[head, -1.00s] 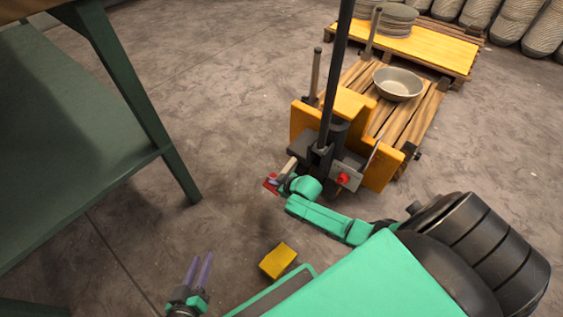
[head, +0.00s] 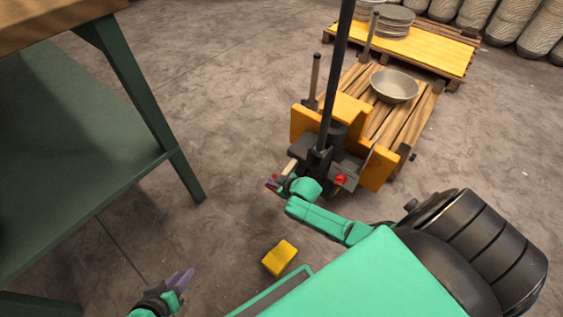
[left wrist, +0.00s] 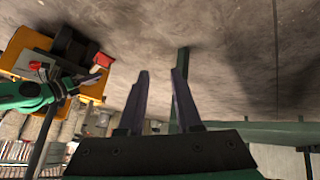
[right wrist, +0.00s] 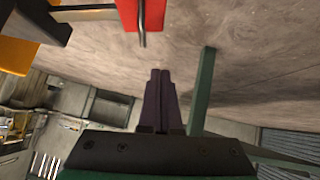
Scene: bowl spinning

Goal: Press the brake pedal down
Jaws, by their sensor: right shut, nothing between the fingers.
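A small red pedal (head: 271,183) sticks out at the near left of the yellow and black pallet jack (head: 379,167). It also shows in the left wrist view (left wrist: 101,61) and at the top of the right wrist view (right wrist: 126,13). My right gripper (right wrist: 161,72) is shut and empty, close beside the pedal. Whether it touches the pedal I cannot tell; in its wrist view a gap shows between fingertips and pedal. My left gripper (head: 184,278) is low at the bottom left, away from the jack. Its fingers are apart and empty in its wrist view (left wrist: 160,73).
A red knob (head: 340,179) sits on the jack's front. A grey bowl (head: 395,86) rests on the wooden pallet. A yellow block (head: 279,258) lies on the floor near my base. A green-legged table (head: 130,90) stands at the left. The floor between is clear.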

